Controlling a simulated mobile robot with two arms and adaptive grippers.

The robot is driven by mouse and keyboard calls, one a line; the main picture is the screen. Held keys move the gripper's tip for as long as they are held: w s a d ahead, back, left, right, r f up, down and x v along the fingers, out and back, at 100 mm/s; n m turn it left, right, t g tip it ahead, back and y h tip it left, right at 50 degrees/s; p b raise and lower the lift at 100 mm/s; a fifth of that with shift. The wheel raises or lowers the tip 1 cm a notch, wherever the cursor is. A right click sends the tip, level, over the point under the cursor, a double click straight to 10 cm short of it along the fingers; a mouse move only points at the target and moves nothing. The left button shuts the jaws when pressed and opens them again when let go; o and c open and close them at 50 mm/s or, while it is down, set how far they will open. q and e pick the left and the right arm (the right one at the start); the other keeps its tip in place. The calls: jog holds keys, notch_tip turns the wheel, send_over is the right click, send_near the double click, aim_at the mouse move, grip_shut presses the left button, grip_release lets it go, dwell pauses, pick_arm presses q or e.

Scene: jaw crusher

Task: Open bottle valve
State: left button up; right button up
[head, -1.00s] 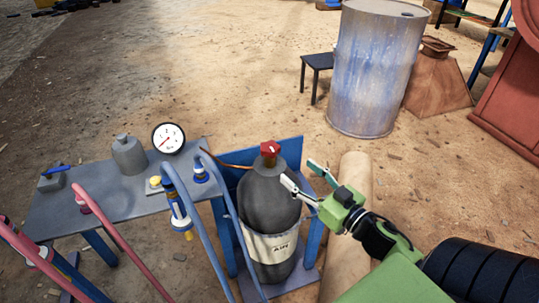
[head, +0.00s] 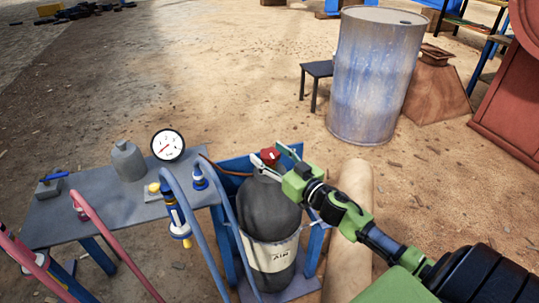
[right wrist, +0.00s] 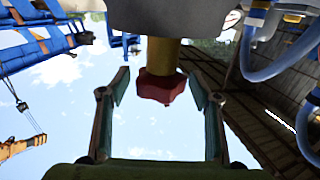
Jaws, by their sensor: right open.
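The gas bottle (head: 268,212) is dark grey with a white label and stands upright in a blue stand. Its red valve knob (head: 270,156) sits on top. My right gripper (head: 268,161) is open at the bottle's top, its fingers around the height of the knob. In the right wrist view, the red knob (right wrist: 160,88) on its yellow stem lies between the two open fingers (right wrist: 160,97), with a gap on both sides. My left gripper does not show.
A grey bench (head: 100,205) left of the bottle carries a pressure gauge (head: 168,145), a small grey canister (head: 128,161) and a blue-handled valve (head: 55,178). Blue and pink hoses run in front. A tan pipe (head: 350,230) lies right of the bottle. A drum (head: 375,75) stands behind.

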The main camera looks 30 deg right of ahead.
jog(key=shift+w, duration=0.15)
jog(key=c, duration=1.2)
jog(key=shift+o, duration=0.2)
